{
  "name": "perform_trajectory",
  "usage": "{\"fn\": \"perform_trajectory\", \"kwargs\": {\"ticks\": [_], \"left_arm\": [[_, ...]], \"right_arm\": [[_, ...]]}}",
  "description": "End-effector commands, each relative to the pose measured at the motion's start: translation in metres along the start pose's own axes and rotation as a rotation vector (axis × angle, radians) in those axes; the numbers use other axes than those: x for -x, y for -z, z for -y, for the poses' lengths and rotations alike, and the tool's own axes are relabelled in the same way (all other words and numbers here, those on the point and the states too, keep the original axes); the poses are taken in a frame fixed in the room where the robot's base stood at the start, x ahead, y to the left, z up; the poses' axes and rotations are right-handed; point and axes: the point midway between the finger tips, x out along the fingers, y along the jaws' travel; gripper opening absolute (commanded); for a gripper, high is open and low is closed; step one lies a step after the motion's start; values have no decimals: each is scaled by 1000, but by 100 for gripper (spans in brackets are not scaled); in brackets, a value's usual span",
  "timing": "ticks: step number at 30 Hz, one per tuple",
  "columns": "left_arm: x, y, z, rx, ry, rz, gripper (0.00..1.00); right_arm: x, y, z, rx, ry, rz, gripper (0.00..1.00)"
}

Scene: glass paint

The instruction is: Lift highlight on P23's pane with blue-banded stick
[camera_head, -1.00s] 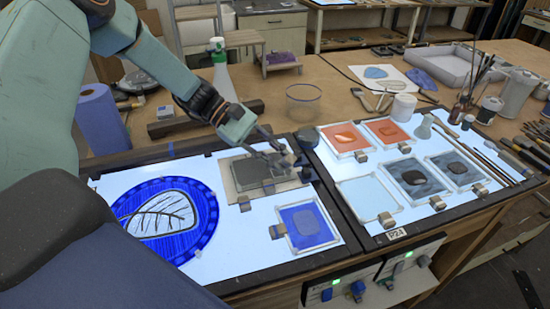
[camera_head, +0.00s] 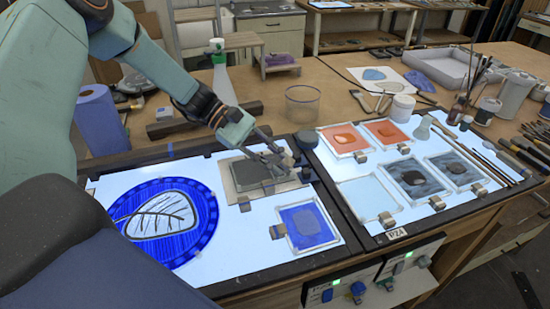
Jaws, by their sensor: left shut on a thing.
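My left gripper (camera_head: 270,156) comes in from the left and points down over a dark grey pane or block (camera_head: 250,174) on a tan board (camera_head: 232,187). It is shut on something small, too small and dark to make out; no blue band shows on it. The board lies on the left light table (camera_head: 252,262), at its upper right. A blue pane with a paler rounded patch (camera_head: 305,223) lies in front of it. The label on the right table's edge reads P24 (camera_head: 397,235); I see no P23 label. My right gripper is not in view.
A large blue round glass with a leaf design (camera_head: 165,219) fills the left table's middle. Orange and grey panes (camera_head: 342,140) and several sticks (camera_head: 500,165) lie on the right table. A clear cup (camera_head: 302,104) stands behind.

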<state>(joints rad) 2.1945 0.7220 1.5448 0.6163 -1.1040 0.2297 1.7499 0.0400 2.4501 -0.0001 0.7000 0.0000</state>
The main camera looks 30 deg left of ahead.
Motion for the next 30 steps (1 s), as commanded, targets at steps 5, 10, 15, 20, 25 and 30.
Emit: {"fn": "perform_trajectory", "kwargs": {"ticks": [5, 10, 15, 20, 25, 30], "left_arm": [[-1, 2, 1, 0, 0, 0, 0], [-1, 1, 1, 0, 0, 0, 0], [-4, 1, -2, -1, 2, -1, 0], [-9, 1, -7, -2, 1, -1, 0], [-13, -1, -11, -2, 1, 0, 0], [-11, -1, -11, 0, -1, 0, 0]], "right_arm": [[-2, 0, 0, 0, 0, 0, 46], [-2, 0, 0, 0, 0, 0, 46], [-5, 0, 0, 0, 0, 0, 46], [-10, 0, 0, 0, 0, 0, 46], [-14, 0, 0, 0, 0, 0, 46], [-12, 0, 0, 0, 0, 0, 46]]}}
